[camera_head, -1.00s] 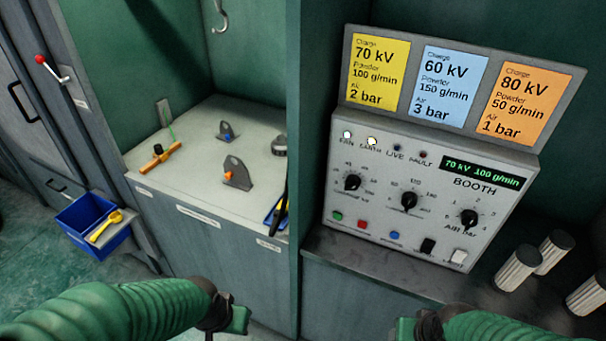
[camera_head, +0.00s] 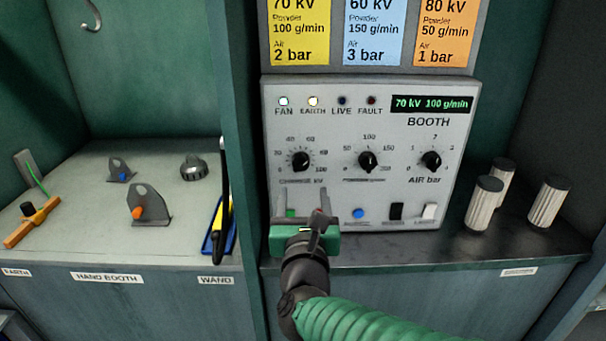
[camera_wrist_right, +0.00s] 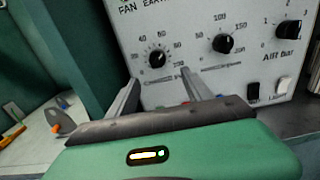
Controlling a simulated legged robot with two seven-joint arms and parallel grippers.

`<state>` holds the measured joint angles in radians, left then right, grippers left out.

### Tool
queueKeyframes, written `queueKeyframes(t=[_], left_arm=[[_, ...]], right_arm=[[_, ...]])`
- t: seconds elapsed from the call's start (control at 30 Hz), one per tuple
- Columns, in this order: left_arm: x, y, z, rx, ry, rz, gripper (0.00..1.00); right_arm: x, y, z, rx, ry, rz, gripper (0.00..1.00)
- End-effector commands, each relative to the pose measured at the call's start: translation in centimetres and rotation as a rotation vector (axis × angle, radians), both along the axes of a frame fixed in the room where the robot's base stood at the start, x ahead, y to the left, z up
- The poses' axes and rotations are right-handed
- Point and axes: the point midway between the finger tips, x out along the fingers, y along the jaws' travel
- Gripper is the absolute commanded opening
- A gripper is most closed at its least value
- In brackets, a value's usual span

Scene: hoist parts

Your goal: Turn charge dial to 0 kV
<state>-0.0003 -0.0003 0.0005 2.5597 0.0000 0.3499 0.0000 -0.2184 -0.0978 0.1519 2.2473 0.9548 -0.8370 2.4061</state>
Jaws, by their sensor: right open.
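The charge dial (camera_head: 300,161) is a black knob at the left of the booth panel's dial row, with a numbered scale around it. Its exact pointer angle is too small to tell. The green display (camera_head: 432,104) reads 70 kV 100 g/min. My right gripper (camera_head: 304,212) is in front of the panel, below the charge dial, with its fingers apart and nothing between them. In the right wrist view the charge dial (camera_wrist_right: 158,58) shows just above and between the two fingertips (camera_wrist_right: 158,78), apart from them. My left gripper is out of view.
The powder dial (camera_head: 368,161) and air dial (camera_head: 431,161) sit to the right. Buttons and switches line the panel's bottom, partly hidden by my gripper. Ribbed cylinders (camera_head: 484,204) stand on the right shelf. A divider (camera_head: 243,150) separates the left bench with its parts.

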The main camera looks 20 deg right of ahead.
Motion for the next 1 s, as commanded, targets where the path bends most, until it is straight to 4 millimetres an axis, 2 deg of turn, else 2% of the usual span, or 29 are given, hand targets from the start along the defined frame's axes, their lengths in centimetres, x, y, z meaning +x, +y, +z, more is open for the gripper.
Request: queueKeyframes(t=[0.2, 0.43, 0.6, 0.83, 1.0], left_arm=[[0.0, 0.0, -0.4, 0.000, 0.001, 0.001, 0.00], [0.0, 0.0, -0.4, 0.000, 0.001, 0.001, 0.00], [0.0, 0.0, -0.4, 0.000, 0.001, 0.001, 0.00], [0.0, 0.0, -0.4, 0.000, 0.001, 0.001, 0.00], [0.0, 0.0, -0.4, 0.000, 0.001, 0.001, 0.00]], right_arm=[[5.7, -1.6, -0.3, -0.002, 0.004, -0.002, 0.59], [10.1, -2.9, -0.1, -0.002, 0.003, 0.001, 0.59], [11.2, -3.2, 0.0, -0.003, 0.001, 0.002, 0.59], [11.3, -3.2, 0.0, -0.004, 0.001, 0.002, 0.57], [11.3, -3.2, -0.1, -0.004, 0.001, 0.002, 0.35]])
